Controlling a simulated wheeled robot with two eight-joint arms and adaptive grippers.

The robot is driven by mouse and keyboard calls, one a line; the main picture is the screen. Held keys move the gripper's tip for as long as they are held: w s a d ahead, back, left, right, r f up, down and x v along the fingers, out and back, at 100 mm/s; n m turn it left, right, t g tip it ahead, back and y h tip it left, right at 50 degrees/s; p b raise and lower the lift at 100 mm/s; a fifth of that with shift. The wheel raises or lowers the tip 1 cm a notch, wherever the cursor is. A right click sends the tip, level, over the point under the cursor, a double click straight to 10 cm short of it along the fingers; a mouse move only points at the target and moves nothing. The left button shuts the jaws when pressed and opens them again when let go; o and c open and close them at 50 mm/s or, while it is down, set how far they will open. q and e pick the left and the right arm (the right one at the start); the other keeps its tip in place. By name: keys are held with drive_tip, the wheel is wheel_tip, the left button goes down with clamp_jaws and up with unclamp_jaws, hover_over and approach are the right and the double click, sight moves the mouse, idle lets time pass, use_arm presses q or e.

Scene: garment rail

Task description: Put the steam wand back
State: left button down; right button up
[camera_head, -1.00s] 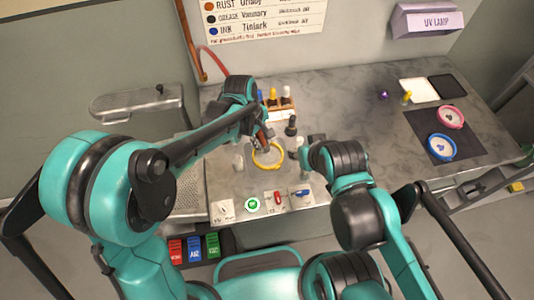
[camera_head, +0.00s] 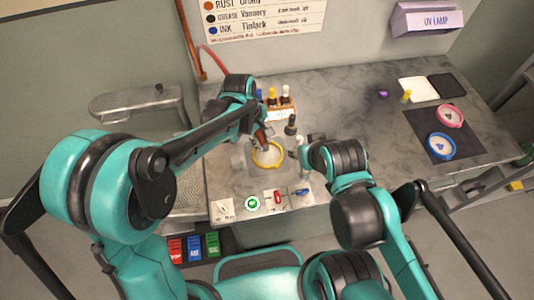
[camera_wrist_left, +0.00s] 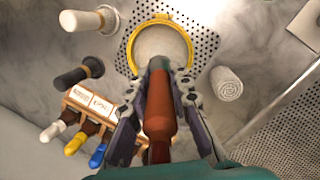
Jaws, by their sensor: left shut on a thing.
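My left gripper (camera_head: 263,143) is shut on a reddish-brown handle with a dark tip, which looks like the steam wand (camera_wrist_left: 159,105). The tip points at the near edge of a yellow hoop (camera_head: 281,155) with pale cloth in it, also in the left wrist view (camera_wrist_left: 188,36). I cannot tell whether the tip touches the hoop or cloth. A red hose (camera_head: 212,58) hangs by the copper pipe at the wall. My right gripper (camera_head: 306,150) is at the right of the hoop, mostly hidden by its arm; its jaws are unclear.
A rack (camera_wrist_left: 89,100) with white-, yellow- and blue-capped bottles stands beside the left gripper. A dark-handled tool (camera_wrist_left: 80,75), a white-handled tool (camera_wrist_left: 85,20) and a white roll (camera_wrist_left: 227,84) stand around the hoop. Blue (camera_head: 440,147) and pink hoops (camera_head: 450,116) lie far right.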

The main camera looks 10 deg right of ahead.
use_arm(q)
drive_tip(key=w+a+r+y+p, duration=0.25)
drive_tip(key=w+a+p, duration=0.35)
drive_tip(key=w+a, duration=0.3)
drive_tip(key=shift+w+d+f+b, duration=0.1)
drive_tip(key=shift+f+b, duration=0.5)
drive_tip(key=shift+f, duration=0.55)
drive_tip(key=shift+w+d+f+b, duration=0.1)
drive_tip(key=shift+f+b, duration=0.5)
drive_tip(key=shift+f, duration=0.5)
drive_tip(key=shift+b, duration=0.3)
drive_tip(key=shift+f+b, duration=0.45)
drive_tip(key=shift+f+b, duration=0.45)
drive_tip(key=shift+f, duration=0.1)
drive_tip(key=shift+f+b, duration=0.2)
drive_tip(key=shift+b, duration=0.1)
idle(0.3)
